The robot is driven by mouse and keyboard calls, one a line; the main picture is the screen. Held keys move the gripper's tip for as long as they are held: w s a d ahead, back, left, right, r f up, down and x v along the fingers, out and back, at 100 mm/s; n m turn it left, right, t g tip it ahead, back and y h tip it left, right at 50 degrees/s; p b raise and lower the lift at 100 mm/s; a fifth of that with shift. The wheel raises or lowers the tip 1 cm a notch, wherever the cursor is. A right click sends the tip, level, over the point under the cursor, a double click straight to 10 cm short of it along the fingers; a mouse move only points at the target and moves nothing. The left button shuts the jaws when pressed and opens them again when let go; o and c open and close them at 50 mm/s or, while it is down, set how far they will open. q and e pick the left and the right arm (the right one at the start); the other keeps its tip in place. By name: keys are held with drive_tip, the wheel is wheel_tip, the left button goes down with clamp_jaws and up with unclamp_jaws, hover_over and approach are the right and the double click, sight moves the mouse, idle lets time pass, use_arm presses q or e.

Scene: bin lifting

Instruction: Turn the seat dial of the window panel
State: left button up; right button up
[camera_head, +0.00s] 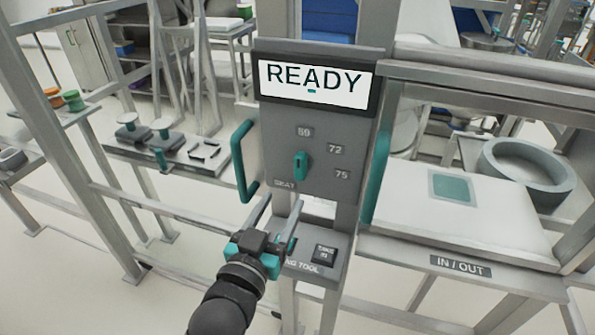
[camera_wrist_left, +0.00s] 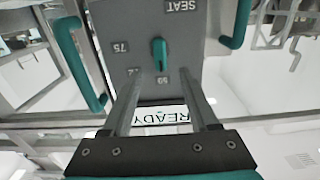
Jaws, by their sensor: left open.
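The teal seat dial (camera_head: 300,166) is on the grey window panel (camera_head: 325,190), with the labels 69, 72 and 75 around it and SEAT below it. Its pointer stands close to upright in the head view. My left gripper (camera_head: 279,212) is open and empty, below the dial and apart from it. In the left wrist view the panel is upside down. There the dial (camera_wrist_left: 159,53) shows beyond the two fingers of my left gripper (camera_wrist_left: 172,80), clear of both. My right gripper is in neither view.
A READY screen (camera_head: 312,86) tops the panel. A teal handle (camera_head: 242,160) stands left of the dial, and a teal bar (camera_head: 377,172) is at the right. A white IN / OUT shelf (camera_head: 460,215) is at the right.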

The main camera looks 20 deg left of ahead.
sight(299, 171)
use_arm(q)
drive_tip(key=w, duration=1)
drive_tip(key=shift+d, duration=0.2)
drive_tip(key=shift+c, duration=0.2)
clamp_jaws()
